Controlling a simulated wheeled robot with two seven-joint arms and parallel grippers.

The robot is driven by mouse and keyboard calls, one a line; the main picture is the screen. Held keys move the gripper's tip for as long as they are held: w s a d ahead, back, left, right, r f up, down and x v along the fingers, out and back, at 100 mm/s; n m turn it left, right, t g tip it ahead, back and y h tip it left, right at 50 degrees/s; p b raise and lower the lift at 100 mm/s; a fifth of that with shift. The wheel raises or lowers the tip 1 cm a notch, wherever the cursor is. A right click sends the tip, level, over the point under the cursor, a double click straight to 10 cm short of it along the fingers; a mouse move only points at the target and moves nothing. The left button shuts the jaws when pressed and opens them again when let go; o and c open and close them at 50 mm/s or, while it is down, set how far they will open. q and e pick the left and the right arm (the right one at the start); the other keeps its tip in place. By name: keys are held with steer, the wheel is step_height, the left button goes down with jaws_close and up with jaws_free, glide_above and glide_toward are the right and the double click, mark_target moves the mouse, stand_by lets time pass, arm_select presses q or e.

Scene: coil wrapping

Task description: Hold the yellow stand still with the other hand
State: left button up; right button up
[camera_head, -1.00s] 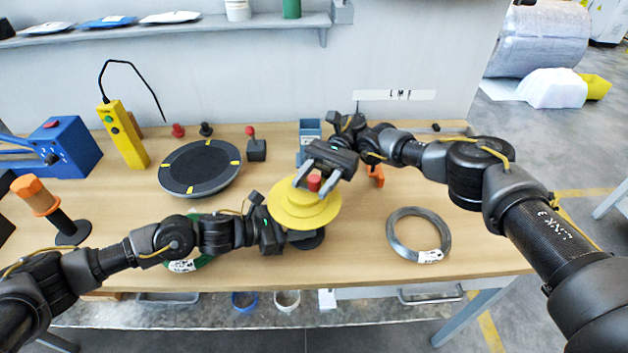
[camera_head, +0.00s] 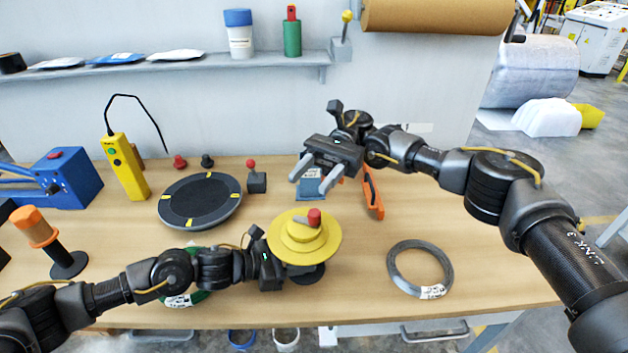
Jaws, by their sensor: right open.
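The yellow stand (camera_head: 290,252) is a stepped yellow disc on a dark base, with a red knob (camera_head: 314,217) on top. It stands upright near the front middle of the table. My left gripper (camera_head: 276,270) is at the stand's left side, low by its base. The disc hides its fingertips, so I cannot tell whether they grip it. My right gripper (camera_head: 314,182) is open and empty, above and behind the stand, clear of the red knob.
A grey wire coil (camera_head: 393,268) with a white label lies to the right. A black round turntable (camera_head: 201,199) is at the back left. A green coil (camera_head: 199,298) lies partly under my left arm.

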steer(key=m, duration=0.1)
steer(key=m+y, duration=0.1)
steer(key=w+m, duration=0.1)
steer(key=shift+d+f+m, duration=0.15)
steer(key=shift+d+m, duration=0.1)
steer(key=shift+m, duration=0.05)
steer(key=w+d+f+m+t+y, duration=0.2)
steer(key=w+m+y, duration=0.15)
steer(key=m, duration=0.95)
steer(key=m+t+y, duration=0.3)
steer(key=m+t, duration=0.3)
steer(key=m, duration=2.1)
glide_toward(314, 216)
steer(key=x, duration=0.6)
steer(key=f+x, duration=0.1)
steer(key=x, duration=0.2)
steer(key=shift+w+a, duration=0.3)
steer(key=shift+a, duration=0.15)
